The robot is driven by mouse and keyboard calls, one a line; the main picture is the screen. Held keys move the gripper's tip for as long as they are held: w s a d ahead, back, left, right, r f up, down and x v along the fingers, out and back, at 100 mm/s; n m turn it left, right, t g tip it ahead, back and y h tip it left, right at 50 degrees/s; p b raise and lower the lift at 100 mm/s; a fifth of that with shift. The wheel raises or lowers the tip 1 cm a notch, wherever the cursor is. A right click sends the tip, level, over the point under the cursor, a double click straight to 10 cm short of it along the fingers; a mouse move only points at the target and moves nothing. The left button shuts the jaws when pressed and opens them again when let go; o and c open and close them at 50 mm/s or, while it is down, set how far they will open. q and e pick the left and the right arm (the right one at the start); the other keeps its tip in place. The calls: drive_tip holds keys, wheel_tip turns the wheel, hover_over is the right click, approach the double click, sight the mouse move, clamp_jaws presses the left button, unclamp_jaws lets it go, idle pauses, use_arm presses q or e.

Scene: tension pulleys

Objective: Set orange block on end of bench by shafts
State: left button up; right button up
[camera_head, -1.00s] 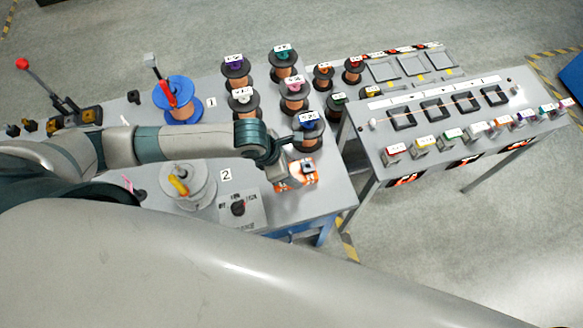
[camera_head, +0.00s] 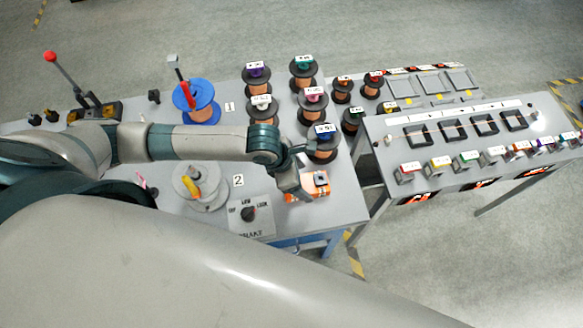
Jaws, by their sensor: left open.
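The orange block (camera_head: 310,190), with a dark and grey top part, rests on the front right end of the grey bench (camera_head: 345,212). My left gripper (camera_head: 302,187) reaches in from the left and points down at the block's left side. It is open; its fingers are small and partly blend with the block, so I cannot tell whether they touch it. Shaft 1 carries a blue spool (camera_head: 196,102) and shaft 2 a grey spool (camera_head: 199,188), both on the left of the bench. My right gripper is not in view.
Several copper-wire spools, among them a blue-topped one (camera_head: 323,143), stand close behind the block. A brake switch box (camera_head: 249,214) is to its left. A second table (camera_head: 470,140) with trays and coloured tags stands at the right, across a narrow gap.

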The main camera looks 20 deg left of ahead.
use_arm(q)
drive_tip(key=b+v, duration=0.2)
drive_tip(key=v, duration=0.8)
drive_tip(key=shift+r, duration=0.25)
drive_tip(key=shift+s, duration=0.15)
